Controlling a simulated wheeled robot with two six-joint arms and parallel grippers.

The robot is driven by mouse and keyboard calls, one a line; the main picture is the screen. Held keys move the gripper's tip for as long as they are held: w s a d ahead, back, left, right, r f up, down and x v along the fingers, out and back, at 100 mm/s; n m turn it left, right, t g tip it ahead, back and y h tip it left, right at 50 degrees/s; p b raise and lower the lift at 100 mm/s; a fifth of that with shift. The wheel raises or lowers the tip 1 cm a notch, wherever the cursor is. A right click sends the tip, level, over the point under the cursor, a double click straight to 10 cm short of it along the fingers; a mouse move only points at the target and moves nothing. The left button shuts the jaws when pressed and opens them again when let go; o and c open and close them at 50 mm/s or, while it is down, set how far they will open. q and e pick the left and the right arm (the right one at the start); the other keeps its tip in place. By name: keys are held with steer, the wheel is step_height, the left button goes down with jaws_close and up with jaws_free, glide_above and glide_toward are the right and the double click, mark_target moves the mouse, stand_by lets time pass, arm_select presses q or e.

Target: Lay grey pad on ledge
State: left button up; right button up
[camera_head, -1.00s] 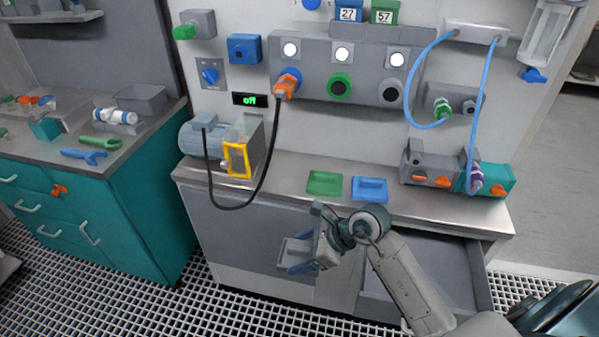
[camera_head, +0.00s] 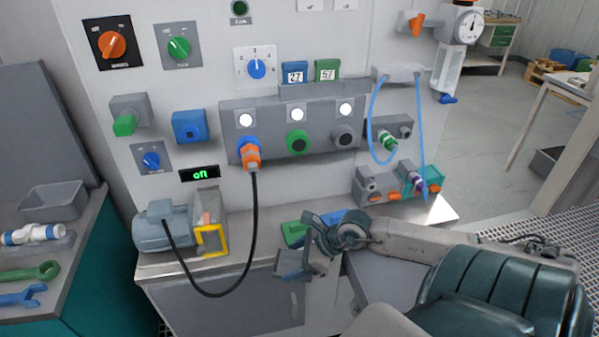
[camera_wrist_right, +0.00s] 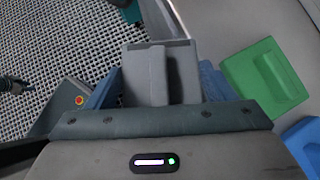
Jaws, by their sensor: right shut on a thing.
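My right gripper (camera_head: 292,264) is shut on the grey pad (camera_wrist_right: 158,76), whose sides lie between the blue fingers in the right wrist view. The pad is largely hidden by the gripper in the head view. Gripper and pad are just in front of the steel ledge (camera_head: 265,228); in the wrist view the pad shows over floor grating, beside the ledge edge. A green pad (camera_wrist_right: 264,76) and a blue pad (camera_wrist_right: 303,141) lie on the ledge to the right in that view. My left gripper is not in view.
A pump (camera_head: 158,228) with a yellow frame (camera_head: 211,240) stands on the ledge at left. A black cable (camera_head: 254,205) loops down from an orange plug. Grey and teal connector blocks (camera_head: 372,187) stand at right. An open drawer (camera_head: 385,278) is below the ledge.

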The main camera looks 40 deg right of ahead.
steer(key=shift+s+d+r+p, duration=0.1)
steer(key=shift+d+r+p, duration=0.3)
steer(key=shift+d+r, duration=0.45)
steer(key=shift+w+r, duration=0.15)
steer(key=shift+w, duration=0.3)
steer(key=w+p, duration=0.1)
steer(key=w, duration=0.4)
steer(key=w+a+f+p, duration=0.1)
steer(key=w, duration=0.3)
steer(key=w+a+p, duration=0.1)
steer(key=w, duration=0.4)
steer(key=shift+w+f, duration=0.2)
steer(key=shift+w, duration=0.1)
steer(key=shift+w+f+p, duration=0.1)
steer(key=shift+w+p, duration=0.2)
step_height(320, 180, down, 3)
steer(key=shift+r+p, duration=0.2)
steer(key=shift+p, duration=0.4)
steer(key=shift+f, duration=0.3)
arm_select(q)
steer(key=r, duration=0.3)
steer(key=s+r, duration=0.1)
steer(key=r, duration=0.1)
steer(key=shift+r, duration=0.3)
arm_select(e)
steer(key=shift+s+f, duration=0.1)
